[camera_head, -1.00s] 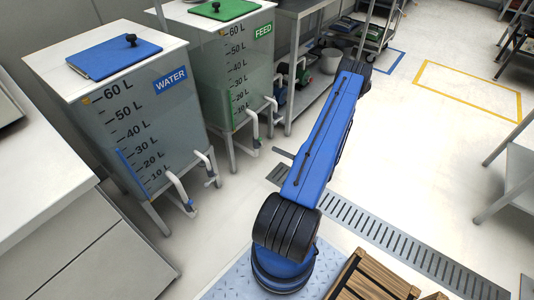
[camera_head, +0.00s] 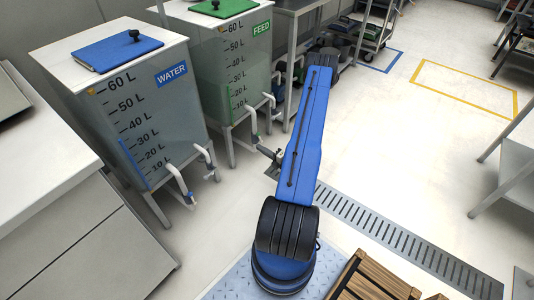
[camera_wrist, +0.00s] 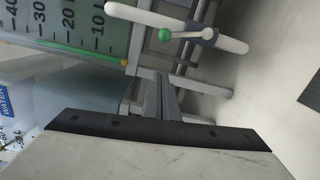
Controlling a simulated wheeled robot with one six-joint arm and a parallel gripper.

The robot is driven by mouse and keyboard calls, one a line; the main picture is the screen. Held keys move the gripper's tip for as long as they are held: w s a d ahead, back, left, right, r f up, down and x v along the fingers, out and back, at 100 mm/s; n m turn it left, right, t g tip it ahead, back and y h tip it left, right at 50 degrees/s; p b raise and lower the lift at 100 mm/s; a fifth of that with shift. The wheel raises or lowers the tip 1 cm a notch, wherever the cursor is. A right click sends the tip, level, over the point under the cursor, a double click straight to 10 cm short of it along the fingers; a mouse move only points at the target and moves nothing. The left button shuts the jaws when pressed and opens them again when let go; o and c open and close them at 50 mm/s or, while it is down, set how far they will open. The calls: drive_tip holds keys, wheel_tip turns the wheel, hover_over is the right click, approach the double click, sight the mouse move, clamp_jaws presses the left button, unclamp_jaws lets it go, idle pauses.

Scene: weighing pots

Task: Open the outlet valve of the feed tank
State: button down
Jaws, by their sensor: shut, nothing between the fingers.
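The feed tank (camera_head: 238,62) is the one with the green lid and FEED label, behind the water tank in the head view. A white outlet pipe (camera_head: 253,122) bends down from its front. In the wrist view the pipe (camera_wrist: 135,15) crosses the top and carries a blue-grey valve body (camera_wrist: 203,35). The valve's pale lever ends in a green ball (camera_wrist: 165,35) and lies at a small angle to the pipe. My gripper (camera_wrist: 163,78) is shut and empty, its tips apart from the ball in the picture; the depth between them is unclear. My arm partly hides the area.
The water tank (camera_head: 120,100) with a blue lid and its own pipes stands nearer, on the left. A metal shelf (camera_head: 296,20) stands beyond the feed tank. A floor drain grating (camera_head: 400,240) runs at right. The floor at right is mostly clear.

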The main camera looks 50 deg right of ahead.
sight(259, 134)
drive_tip(key=shift+w+d+r, duration=0.15)
drive_tip(key=shift+w+d, duration=0.8)
drive_tip(key=shift+w, duration=0.2)
drive_tip(key=shift+w+d+r, duration=0.1)
drive_tip(key=shift+w+d, duration=0.85)
drive_tip(key=shift+w, duration=0.2)
drive_tip(key=shift+w+d+r+m, duration=0.1)
drive_tip(key=shift+d+r+m, duration=0.25)
drive_tip(key=shift+d+m, duration=0.3)
drive_tip(key=shift+d+r+m, duration=0.3)
drive_tip(key=shift+d+m, duration=0.35)
